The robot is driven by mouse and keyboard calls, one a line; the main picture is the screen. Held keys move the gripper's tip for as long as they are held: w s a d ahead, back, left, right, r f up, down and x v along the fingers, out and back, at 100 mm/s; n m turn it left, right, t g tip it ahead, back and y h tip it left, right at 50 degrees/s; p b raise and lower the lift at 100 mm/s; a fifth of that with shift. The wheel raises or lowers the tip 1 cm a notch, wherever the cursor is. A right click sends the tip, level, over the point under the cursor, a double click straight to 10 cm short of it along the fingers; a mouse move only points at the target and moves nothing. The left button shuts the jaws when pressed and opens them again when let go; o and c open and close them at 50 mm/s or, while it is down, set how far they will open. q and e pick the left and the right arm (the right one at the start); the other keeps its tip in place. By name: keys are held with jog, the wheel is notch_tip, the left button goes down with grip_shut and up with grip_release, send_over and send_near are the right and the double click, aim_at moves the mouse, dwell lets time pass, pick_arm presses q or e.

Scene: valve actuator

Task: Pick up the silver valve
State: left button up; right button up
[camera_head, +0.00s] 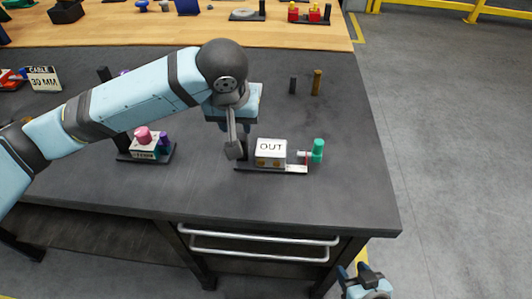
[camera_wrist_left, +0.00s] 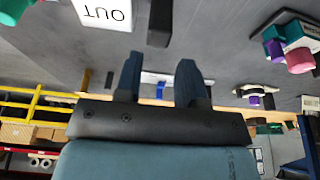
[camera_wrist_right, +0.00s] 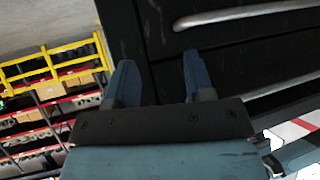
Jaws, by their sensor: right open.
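I cannot pick out a silver valve for certain. A white block marked OUT (camera_head: 270,150) sits on a dark base on the grey bench, with a pale flat bar and a green knob (camera_head: 318,149) at its right. It also shows in the left wrist view (camera_wrist_left: 105,14). My left gripper (camera_head: 235,150) points down just left of the block, beside a dark post (camera_wrist_left: 160,22). Its fingers are apart and nothing shows held. My right gripper (camera_head: 363,270) is open and empty, low beyond the bench's front edge; its fingers show in the right wrist view (camera_wrist_right: 155,85).
A dark peg (camera_head: 293,85) and a bronze peg (camera_head: 317,82) stand behind the block. A pink-knobbed unit (camera_head: 144,145) is to the left, with a 30 MM cable sign (camera_head: 43,78) farther left. Bench handles (camera_head: 260,240) face the front. The bench's right side is clear.

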aim_at(240, 137)
pick_arm(q)
jog(key=x, duration=0.8)
jog(key=shift+s+d+f, duration=0.1)
jog(key=shift+f, duration=0.2)
jog(key=shift+r, duration=0.1)
grip_shut()
